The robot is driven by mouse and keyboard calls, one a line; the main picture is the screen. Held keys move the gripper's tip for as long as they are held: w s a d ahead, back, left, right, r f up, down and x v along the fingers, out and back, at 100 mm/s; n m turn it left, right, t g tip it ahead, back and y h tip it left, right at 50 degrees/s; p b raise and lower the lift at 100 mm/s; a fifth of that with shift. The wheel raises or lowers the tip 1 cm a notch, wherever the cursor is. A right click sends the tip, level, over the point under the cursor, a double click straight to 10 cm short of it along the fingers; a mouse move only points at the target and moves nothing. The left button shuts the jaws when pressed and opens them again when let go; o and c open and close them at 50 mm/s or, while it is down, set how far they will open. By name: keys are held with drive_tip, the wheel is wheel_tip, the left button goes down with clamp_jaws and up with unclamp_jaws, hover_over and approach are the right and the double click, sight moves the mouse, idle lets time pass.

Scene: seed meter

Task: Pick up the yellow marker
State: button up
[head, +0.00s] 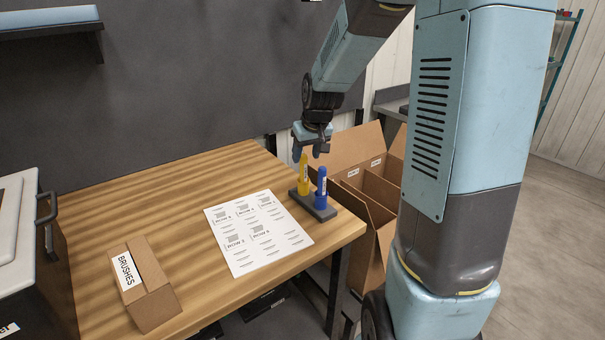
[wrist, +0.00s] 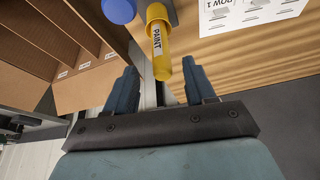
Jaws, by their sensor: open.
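The yellow marker (head: 303,177) stands upright in a small dark grey holder (head: 326,213) near the table's right corner. A blue marker (head: 321,186) stands in the same holder beside it. My gripper (head: 310,151) is open just above and behind the yellow marker. In the wrist view, the yellow marker (wrist: 159,42) carries a "PAINT" label, and its near end lies between the spread fingertips of my gripper (wrist: 159,69). I cannot tell whether either finger touches it. The blue marker (wrist: 119,10) is partly cut off at the top edge, outside the fingers.
The wooden table (head: 165,190) holds a printed sheet (head: 258,233) left of the holder and a "BRUSHES" box (head: 148,288) at front left. An open divided cardboard box (head: 371,190) stands beyond the table's right edge. The table's middle left is clear.

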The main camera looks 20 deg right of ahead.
sight(302, 166)
drive_tip(key=shift+x, duration=3.15)
drive_tip(key=shift+a, duration=0.1)
clamp_jaws()
